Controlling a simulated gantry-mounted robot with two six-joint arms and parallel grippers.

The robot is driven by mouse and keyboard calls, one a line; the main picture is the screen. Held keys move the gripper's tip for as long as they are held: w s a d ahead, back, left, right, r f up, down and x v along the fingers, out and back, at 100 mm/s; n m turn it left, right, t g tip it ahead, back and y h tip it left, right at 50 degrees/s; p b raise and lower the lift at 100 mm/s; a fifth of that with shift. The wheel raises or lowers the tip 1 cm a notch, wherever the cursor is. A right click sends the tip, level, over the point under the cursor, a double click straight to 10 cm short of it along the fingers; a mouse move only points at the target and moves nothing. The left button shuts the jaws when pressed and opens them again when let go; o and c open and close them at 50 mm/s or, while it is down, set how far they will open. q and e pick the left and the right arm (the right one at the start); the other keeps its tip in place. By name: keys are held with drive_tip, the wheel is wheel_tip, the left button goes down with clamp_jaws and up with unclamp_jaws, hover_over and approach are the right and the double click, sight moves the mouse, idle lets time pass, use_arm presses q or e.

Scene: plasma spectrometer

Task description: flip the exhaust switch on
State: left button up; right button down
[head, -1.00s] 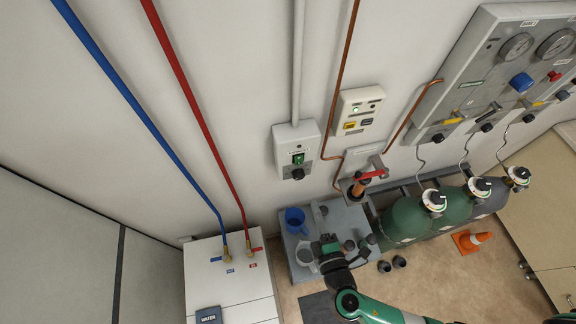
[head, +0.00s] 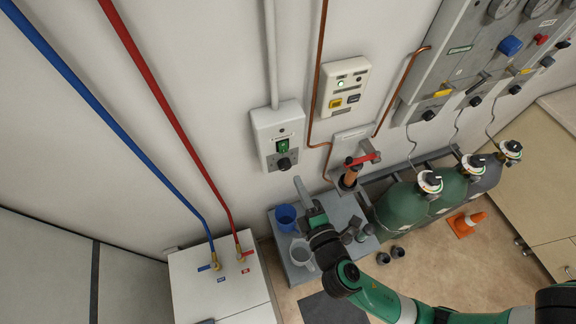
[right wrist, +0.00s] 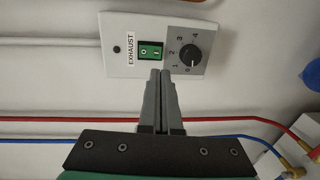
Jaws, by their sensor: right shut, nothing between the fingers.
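The exhaust switch is a green rocker (head: 283,146) on a light wall box (head: 266,134), above a black knob. In the right wrist view the rocker (right wrist: 150,51) sits beside the EXHAUST label (right wrist: 130,50), and the black dial (right wrist: 190,55) is to its right. My right gripper (head: 300,182) is below the wall box in the head view. In the right wrist view its closed fingertips (right wrist: 161,72) are just below the rocker in the picture, with nothing between them. I cannot tell whether they touch the panel. My left gripper is not in view.
A red-handled valve (head: 362,160) and copper pipes are right of the box. Green gas cylinders (head: 400,208) stand further right. Bare wall lies left of the box.

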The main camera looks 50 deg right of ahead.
drive_tip(key=x, duration=0.9)
drive_tip(key=shift+w+r+b, duration=0.1)
drive_tip(key=shift+w+b, duration=0.05)
drive_tip(key=shift+b, duration=0.25)
drive_tip(key=shift+w+f+b, duration=0.15)
drive_tip(key=shift+f+b, duration=0.1)
drive_tip(key=shift+b, duration=0.65)
drive_tip(key=shift+r, duration=0.2)
drive_tip(key=b, duration=0.2)
approach(284, 152)
drive_tip(key=s+a+f, duration=0.3)
drive_tip(key=s, duration=0.3)
drive_tip(key=shift+a+r, duration=0.1)
drive_tip(key=shift+r, duration=0.1)
